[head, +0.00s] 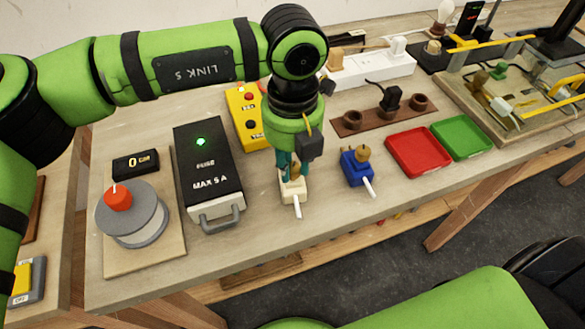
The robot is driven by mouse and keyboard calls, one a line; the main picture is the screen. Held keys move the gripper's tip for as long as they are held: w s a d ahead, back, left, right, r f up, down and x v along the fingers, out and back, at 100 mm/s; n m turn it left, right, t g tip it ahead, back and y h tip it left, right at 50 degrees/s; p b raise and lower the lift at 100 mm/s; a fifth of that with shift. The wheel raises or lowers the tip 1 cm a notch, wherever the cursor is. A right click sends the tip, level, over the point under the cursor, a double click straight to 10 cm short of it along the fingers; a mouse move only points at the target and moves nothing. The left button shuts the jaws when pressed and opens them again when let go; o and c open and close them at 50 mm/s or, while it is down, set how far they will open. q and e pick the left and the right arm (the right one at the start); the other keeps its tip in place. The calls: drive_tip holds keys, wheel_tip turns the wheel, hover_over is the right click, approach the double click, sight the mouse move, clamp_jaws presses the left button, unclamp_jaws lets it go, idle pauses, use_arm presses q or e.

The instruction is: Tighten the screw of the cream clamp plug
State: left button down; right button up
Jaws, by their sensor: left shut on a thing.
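The cream clamp plug (294,191) stands on the wooden workbench, with a white rod or cable end sticking out of its front towards the bench edge. My left gripper (291,172) points straight down over it, with its fingers at the top of the plug. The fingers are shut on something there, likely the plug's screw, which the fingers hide. A blue clamp plug (352,170) with a brown round knob on top and a white rod sits just to the right. My right gripper is not in view; part of my green right arm shows at the bottom.
A black fuse box (202,160) with a green light stands left, beside a red-knobbed dial (130,215). Right are a red tray (418,151), a green tray (462,137) and a brown socket strip (370,118). A yellow button box (243,115) and white power strip (370,68) are behind.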

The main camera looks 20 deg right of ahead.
use_arm(q)
drive_tip(key=shift+f+m, duration=0.1)
drive_tip(key=shift+m, duration=0.3)
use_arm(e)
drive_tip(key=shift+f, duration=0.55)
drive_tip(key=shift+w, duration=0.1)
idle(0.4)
use_arm(q)
drive_tip(key=c, duration=1)
unclamp_jaws()
